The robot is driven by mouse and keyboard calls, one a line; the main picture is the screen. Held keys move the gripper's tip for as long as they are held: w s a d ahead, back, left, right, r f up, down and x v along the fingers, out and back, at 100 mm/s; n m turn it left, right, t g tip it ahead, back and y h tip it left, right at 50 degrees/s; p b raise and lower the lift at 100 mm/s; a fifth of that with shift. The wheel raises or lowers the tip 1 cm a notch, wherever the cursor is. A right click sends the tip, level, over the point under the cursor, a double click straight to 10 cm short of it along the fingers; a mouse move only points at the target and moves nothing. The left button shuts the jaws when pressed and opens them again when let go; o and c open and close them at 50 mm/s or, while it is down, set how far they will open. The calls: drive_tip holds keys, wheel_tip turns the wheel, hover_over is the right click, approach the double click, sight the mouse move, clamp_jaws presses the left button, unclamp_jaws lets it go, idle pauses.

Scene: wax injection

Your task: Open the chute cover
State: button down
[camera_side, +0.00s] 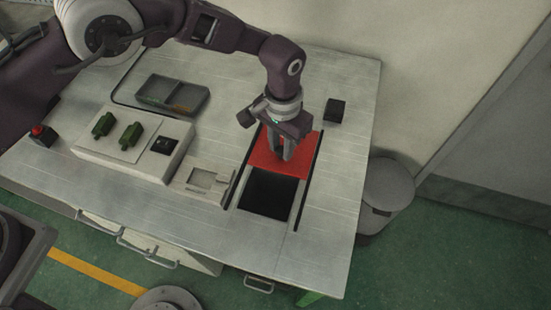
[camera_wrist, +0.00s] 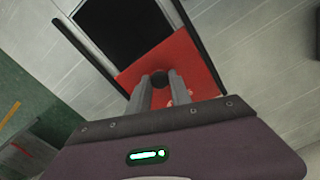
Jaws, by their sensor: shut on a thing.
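The chute cover is a red plate (camera_side: 267,160) between two dark rails on the table, and it also shows in the wrist view (camera_wrist: 202,65). The chute opening (camera_side: 268,194) is a dark square hole just in front of the cover, largely uncovered; it shows in the wrist view (camera_wrist: 122,28) too. My gripper (camera_side: 284,154) points down over the cover. In the wrist view its two fingers (camera_wrist: 161,84) are shut on a small dark round knob (camera_wrist: 159,79) on the cover. The fingers hide part of the knob.
Dark rails (camera_side: 307,180) flank the opening. A small black box (camera_side: 335,110) stands to the right of the cover. A grey tray (camera_side: 172,95), a light machine block with green parts (camera_side: 134,145) and a red button (camera_side: 39,131) lie left. A bin (camera_side: 388,187) stands beyond the table's right edge.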

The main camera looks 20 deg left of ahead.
sight(281, 149)
drive_tip(key=c, duration=1.2)
unclamp_jaws()
drive_tip(key=shift+o, duration=0.2)
wheel_tip(281, 149, up, 7)
drive_tip(key=shift+r, duration=0.1)
